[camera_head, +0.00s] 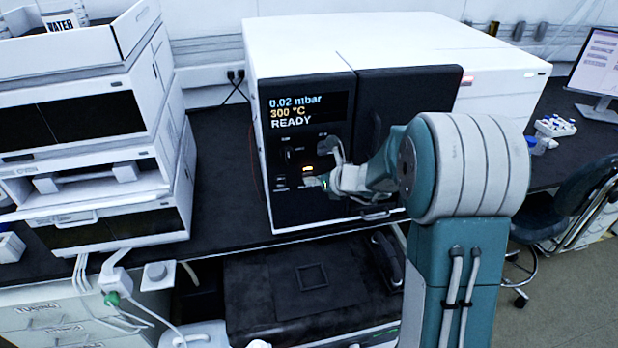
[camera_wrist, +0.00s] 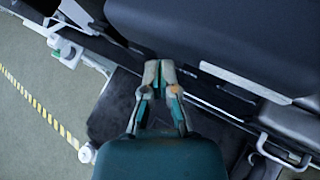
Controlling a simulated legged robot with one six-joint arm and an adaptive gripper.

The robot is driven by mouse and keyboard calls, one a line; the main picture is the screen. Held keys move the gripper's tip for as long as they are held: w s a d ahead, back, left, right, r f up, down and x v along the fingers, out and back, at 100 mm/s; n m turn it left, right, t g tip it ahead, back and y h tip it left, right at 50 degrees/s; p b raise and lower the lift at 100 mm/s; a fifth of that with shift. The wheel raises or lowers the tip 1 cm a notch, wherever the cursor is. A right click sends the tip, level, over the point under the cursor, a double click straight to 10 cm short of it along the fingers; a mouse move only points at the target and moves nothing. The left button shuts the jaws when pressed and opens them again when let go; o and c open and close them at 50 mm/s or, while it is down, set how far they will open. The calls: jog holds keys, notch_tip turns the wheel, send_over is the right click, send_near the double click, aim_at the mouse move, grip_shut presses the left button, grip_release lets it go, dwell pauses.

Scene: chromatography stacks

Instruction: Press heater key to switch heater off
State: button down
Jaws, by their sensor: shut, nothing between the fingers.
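The white instrument (camera_head: 400,40) stands on the bench with a black front panel (camera_head: 285,215). Its display (camera_head: 308,108) reads 0.02 mbar, 300 °C and READY. A small key glowing orange (camera_head: 308,168) sits below the display; I take it as the heater key, but its label is too small to read. My gripper (camera_head: 316,182) is at the panel just below and right of this key; contact cannot be told. In the wrist view my gripper (camera_wrist: 160,68) is shut and empty, its fingertips together near the dark panel (camera_wrist: 230,40). The key is not visible there.
A stack of white modules (camera_head: 100,150) stands at the left, with bare dark bench (camera_head: 220,170) between it and the instrument. A dark-topped unit (camera_head: 300,285) lies below the bench edge. A chair (camera_head: 570,205) and monitor (camera_head: 600,60) are at the right.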

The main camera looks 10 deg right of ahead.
jog(key=shift+a, duration=0.1)
dwell(0.4)
jog(key=shift+s, duration=0.45)
jog(key=s, duration=0.6)
dwell(0.4)
jog(key=shift+a, duration=0.1)
